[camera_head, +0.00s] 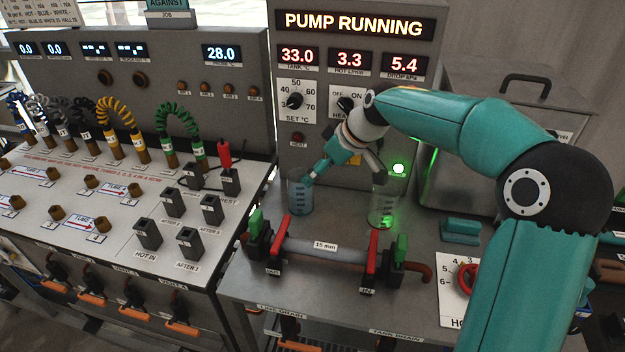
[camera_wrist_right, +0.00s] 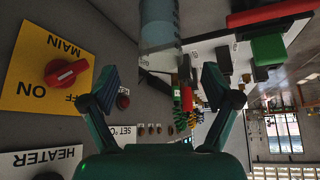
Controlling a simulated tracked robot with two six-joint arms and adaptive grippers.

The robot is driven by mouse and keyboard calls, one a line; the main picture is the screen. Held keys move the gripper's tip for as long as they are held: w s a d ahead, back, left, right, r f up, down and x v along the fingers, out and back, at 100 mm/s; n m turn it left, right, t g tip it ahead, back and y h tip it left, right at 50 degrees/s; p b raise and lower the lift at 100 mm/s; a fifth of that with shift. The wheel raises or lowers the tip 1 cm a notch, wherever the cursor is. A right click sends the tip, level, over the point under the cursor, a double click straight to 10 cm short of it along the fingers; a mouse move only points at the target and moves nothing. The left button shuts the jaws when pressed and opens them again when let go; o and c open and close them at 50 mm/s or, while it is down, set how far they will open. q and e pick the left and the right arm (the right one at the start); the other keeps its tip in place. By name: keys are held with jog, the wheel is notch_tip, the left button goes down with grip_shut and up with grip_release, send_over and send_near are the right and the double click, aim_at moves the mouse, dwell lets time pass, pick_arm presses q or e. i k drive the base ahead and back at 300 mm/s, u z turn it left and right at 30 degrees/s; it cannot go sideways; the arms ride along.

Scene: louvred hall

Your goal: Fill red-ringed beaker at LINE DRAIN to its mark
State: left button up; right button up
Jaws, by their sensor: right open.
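A clear beaker with blue-tinted contents and dark marks (camera_head: 300,194) stands on the grey bench near the panel. A second clear beaker (camera_head: 384,208), lit green, stands to its right. I cannot make out a red ring on either. My right gripper (camera_head: 345,172) is open and empty above and behind them, its left finger overlapping the first beaker's rim in the picture. In the right wrist view the open fingers (camera_wrist_right: 161,78) have a blue-grey beaker (camera_wrist_right: 159,22) beyond them, cut by the top edge. The LINE DRAIN label (camera_head: 281,308) is on the bench front. My left gripper is out of view.
A 15 mm pipe (camera_head: 325,252) with red levers and green handles lies in front of the beakers. A panel reads PUMP RUNNING (camera_head: 353,24). A red dial (camera_head: 467,279) is at right. A hose board (camera_head: 110,195) fills the left. The wrist view shows a red MAIN switch (camera_wrist_right: 66,72).

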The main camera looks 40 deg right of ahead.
aim_at(385, 199)
jog(key=k, duration=1.5)
